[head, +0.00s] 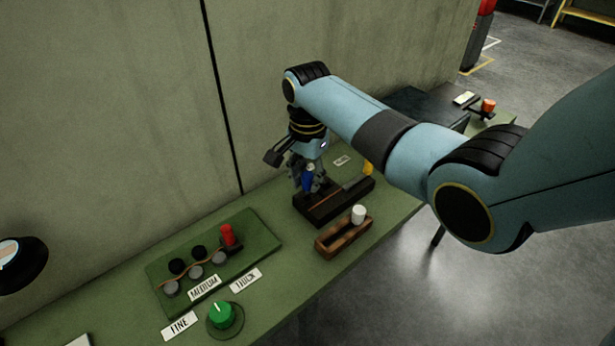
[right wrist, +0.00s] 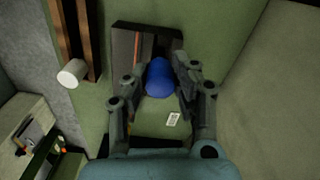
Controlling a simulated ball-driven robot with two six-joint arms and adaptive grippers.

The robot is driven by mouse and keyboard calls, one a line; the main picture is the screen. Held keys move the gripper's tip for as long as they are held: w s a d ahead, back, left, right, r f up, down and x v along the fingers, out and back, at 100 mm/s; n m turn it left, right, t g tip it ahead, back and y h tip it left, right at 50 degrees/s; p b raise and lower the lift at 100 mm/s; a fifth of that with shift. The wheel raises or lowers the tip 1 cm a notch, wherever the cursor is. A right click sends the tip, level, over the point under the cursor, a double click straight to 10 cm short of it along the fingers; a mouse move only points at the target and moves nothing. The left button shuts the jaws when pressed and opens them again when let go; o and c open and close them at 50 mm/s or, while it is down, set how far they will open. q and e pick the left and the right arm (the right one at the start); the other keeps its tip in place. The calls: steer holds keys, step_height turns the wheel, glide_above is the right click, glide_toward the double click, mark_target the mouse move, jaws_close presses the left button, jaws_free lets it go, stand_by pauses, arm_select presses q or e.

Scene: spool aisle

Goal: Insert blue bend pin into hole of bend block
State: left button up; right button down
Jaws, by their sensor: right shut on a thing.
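The blue bend pin (head: 308,174) is upright in my right gripper (head: 309,184), whose fingers close on its sides. In the right wrist view the pin's rounded blue top (right wrist: 159,78) shows between the fingers of the right gripper (right wrist: 161,88). The dark bend block (head: 325,208) lies on the green bench just below the gripper. It also shows in the right wrist view (right wrist: 126,45), with an orange strip along it. The pin's lower end and the hole are hidden, so I cannot tell whether the pin is in it. My left gripper is out of view.
A brown wooden holder (head: 336,240) with a white peg (head: 358,214) stands in front of the block. A green board (head: 160,270) with grey and black pegs and a red one (head: 227,235) lies left. A green knob (head: 221,314) is nearer. The wall (head: 290,40) rises close behind.

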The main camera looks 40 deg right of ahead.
mark_target(307, 188)
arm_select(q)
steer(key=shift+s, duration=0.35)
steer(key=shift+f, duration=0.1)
arm_select(e)
steer(key=shift+f+b, duration=0.85)
steer(key=shift+f, duration=0.85)
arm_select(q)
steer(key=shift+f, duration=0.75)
arm_select(e)
steer(key=c, duration=1)
jaws_free()
step_height(307, 188, up, 12)
steer(key=shift+r, duration=0.1)
